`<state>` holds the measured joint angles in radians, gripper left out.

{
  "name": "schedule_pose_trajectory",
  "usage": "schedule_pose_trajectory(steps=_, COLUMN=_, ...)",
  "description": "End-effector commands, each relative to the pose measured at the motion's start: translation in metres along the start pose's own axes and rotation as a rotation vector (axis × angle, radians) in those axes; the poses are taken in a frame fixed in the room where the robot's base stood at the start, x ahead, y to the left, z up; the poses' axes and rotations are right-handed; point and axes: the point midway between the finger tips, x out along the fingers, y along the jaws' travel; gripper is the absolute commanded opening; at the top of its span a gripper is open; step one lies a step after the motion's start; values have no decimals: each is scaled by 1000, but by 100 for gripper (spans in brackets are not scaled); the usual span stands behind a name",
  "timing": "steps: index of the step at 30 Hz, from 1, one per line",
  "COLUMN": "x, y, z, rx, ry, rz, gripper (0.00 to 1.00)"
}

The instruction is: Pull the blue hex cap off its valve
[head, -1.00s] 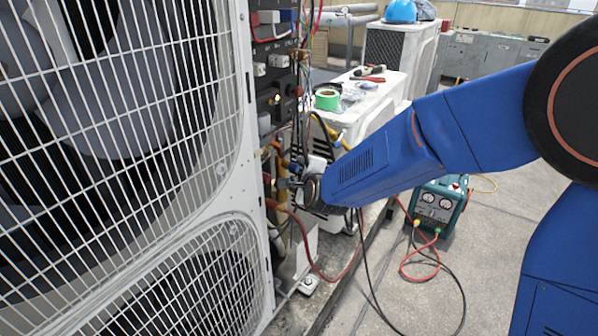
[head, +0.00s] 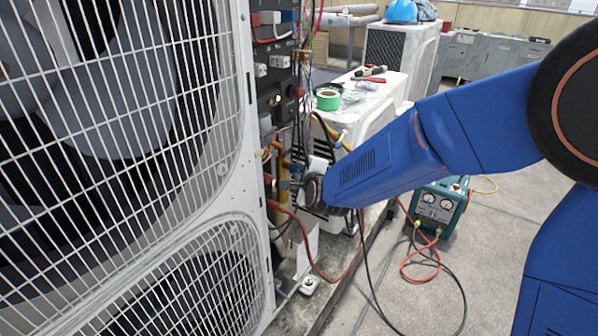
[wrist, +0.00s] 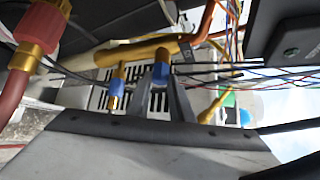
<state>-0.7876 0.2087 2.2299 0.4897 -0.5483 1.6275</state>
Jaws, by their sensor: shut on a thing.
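The blue hex cap (wrist: 161,73) is between the fingertips of my gripper (wrist: 161,80) in the wrist view, and the fingers are shut on it. A brass valve end (wrist: 160,54) shows directly above the cap, beside a thick yellow pipe. I cannot tell whether the cap is still seated on it or a little apart. A second brass fitting with a blue part (wrist: 117,88) stands just left of the fingers. In the head view my gripper (head: 287,184) is at the pipes beside the open condenser, and the cap is too small to make out there.
A red hose on a brass fitting (wrist: 35,45) is at the left of the wrist view, with thin wires crossing nearby. The grilled condenser (head: 235,195) stands close at left. A teal gauge machine (head: 440,206) with hoses is on the floor at right.

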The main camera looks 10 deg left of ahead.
Motion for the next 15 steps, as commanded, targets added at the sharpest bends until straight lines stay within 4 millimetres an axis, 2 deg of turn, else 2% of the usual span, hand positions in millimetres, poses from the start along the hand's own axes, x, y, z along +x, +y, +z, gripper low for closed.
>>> schedule_pose_trajectory(steps=15, x=-9, y=0, z=-10, rx=0, ry=1, rz=1, gripper=0)
